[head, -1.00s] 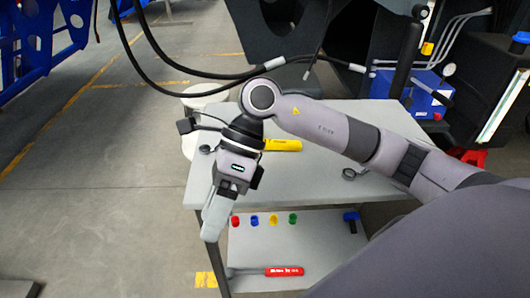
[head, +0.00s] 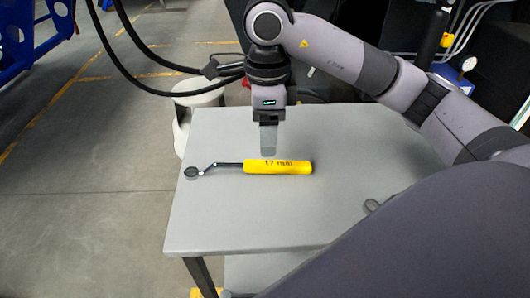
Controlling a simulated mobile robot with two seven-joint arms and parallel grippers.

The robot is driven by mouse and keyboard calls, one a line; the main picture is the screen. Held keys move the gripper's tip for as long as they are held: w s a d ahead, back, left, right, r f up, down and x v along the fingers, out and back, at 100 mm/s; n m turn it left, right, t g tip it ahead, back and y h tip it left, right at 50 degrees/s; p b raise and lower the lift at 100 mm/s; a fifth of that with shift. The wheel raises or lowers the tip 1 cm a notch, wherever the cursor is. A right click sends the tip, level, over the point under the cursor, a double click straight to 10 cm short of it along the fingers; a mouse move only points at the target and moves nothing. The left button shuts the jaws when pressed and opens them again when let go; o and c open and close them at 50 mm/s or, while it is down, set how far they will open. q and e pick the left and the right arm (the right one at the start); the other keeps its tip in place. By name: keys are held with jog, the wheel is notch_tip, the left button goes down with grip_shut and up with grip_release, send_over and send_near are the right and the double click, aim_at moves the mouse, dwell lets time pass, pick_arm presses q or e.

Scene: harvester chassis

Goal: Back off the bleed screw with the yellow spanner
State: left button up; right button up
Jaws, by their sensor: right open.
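The yellow spanner (head: 278,167) lies flat on the grey table top (head: 225,225). Its thick yellow handle points right, and its dark shaft and ring end (head: 192,172) point left. My right gripper (head: 268,152) points down just behind the handle's left part, seen from this camera. Its fingers overlap each other in this view, and it holds nothing that I can see. Whether the fingertips touch the handle cannot be told. My left gripper is not in view. I cannot make out the bleed screw.
Black hoses (head: 150,50) hang at the upper left. A white container (head: 198,97) stands behind the table's left corner. The table's front left is clear.

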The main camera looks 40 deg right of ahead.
aim_at(266, 163)
jog(key=shift+w+f, duration=0.1)
jog(key=shift+f, duration=0.1)
notch_tip(266, 163, down, 7)
jog(key=shift+r+b, duration=0.15)
jog(key=shift+b, duration=0.15)
grip_shut()
